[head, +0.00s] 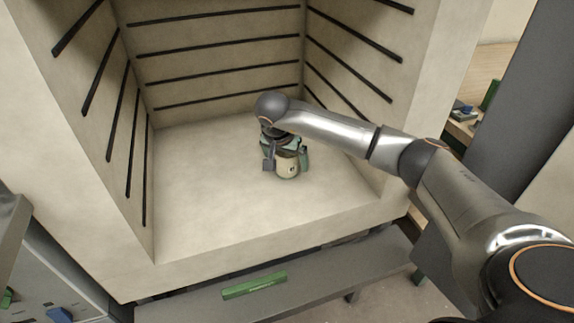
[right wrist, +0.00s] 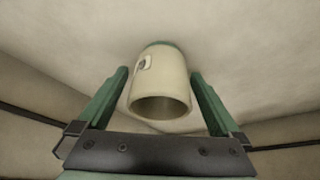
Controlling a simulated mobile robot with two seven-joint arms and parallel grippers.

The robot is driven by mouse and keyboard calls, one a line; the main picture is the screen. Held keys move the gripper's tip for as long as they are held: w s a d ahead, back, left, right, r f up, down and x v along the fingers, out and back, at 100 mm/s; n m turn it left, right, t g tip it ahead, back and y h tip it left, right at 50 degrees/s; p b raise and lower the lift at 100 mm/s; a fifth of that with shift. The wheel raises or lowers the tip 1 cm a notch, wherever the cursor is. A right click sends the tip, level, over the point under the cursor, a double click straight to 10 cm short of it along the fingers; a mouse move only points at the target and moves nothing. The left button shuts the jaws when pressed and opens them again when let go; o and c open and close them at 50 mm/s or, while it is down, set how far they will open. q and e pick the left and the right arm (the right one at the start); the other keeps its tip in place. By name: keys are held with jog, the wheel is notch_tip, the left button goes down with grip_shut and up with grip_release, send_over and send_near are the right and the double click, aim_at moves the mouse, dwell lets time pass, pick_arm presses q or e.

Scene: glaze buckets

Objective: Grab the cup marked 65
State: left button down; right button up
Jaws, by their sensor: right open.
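A cream cup (head: 287,165) with a green band at its base stands on the floor of the kiln chamber. It also shows in the right wrist view (right wrist: 160,83), where its open mouth faces the camera and a small pale tag sits on its side. The mark on the tag is too small to read. My right gripper (head: 286,161) is at the cup, and in the right wrist view its green fingers (right wrist: 160,92) are spread on either side of the cup with gaps to both sides. My left gripper is not in view.
The kiln chamber floor (head: 195,190) is otherwise clear. Its side walls carry dark grooves, and a raised front edge (head: 270,238) bounds it. Below stands a grey bench (head: 320,283) with a green bar (head: 254,286) on it.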

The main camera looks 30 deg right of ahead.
jog(key=c, duration=1.3)
jog(key=shift+r, duration=0.1)
jog(key=shift+c, duration=0.7)
jog(key=shift+r, duration=0.1)
